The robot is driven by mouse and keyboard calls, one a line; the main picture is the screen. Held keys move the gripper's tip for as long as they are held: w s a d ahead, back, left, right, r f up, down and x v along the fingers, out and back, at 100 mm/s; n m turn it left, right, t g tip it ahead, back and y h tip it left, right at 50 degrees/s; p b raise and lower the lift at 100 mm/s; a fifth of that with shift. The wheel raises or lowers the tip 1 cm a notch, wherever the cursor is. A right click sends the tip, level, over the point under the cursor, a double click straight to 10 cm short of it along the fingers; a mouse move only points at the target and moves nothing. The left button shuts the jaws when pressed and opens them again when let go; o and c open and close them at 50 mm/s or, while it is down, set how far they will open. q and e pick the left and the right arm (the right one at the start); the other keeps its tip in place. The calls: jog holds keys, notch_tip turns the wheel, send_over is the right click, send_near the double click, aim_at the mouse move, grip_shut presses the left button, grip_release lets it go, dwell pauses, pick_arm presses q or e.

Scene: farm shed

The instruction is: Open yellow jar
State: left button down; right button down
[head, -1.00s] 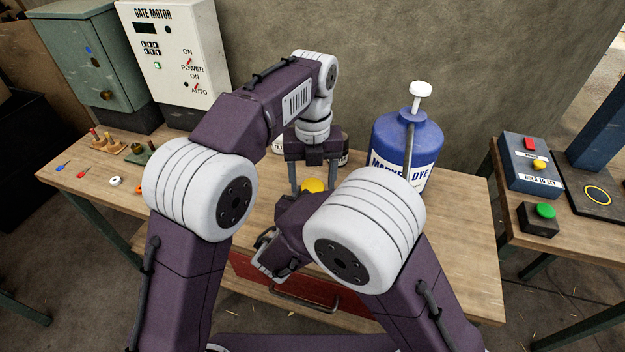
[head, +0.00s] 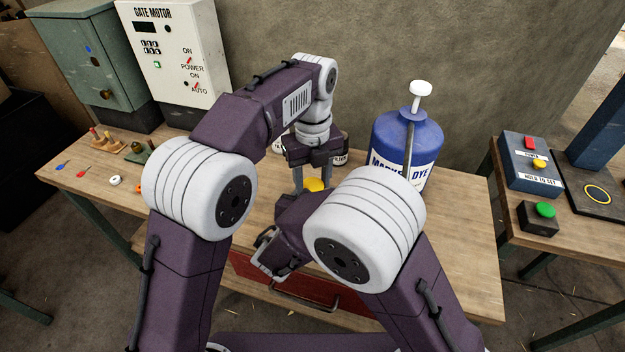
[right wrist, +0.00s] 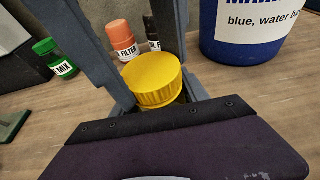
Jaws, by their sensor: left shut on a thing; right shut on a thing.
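The yellow jar shows mainly as its ribbed yellow lid (head: 314,185), partly hidden by my arms in the head view. The lid (right wrist: 152,76) is clear and upright in the right wrist view. My left gripper (head: 312,180) points down from above, its two fingers shut on either side of the lid. My right gripper (right wrist: 155,103) comes in low from the near side and is shut on the jar below the lid. The jar's body is mostly hidden by the lid and my right gripper. I cannot see a gap between lid and jar.
A large blue marker dye drum (head: 405,150) with a white pump stands close on the right. Behind the jar are an orange-capped bottle (right wrist: 122,38) and a dark bottle (right wrist: 152,32). A green jar (right wrist: 54,57) stands left. The wooden bench (head: 465,230) is clear at right front.

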pick_arm(q)
jog(key=c, duration=0.7)
grip_release()
jog(key=shift+r, duration=0.1)
notch_tip(320, 180, up, 4)
jog(key=shift+r, duration=0.2)
jog(key=shift+s, duration=0.15)
jog(key=shift+c, duration=0.5)
notch_tip(320, 180, up, 4)
jog(key=m, duration=0.3)
jog(key=shift+s+a+f+m, duration=0.1)
jog(key=shift+a+f+m, duration=0.05)
jog(key=shift+f+m, duration=0.15)
jog(key=shift+w+r, duration=0.15)
jog(key=shift+w, duration=0.05)
jog(key=shift+f, duration=4.15)
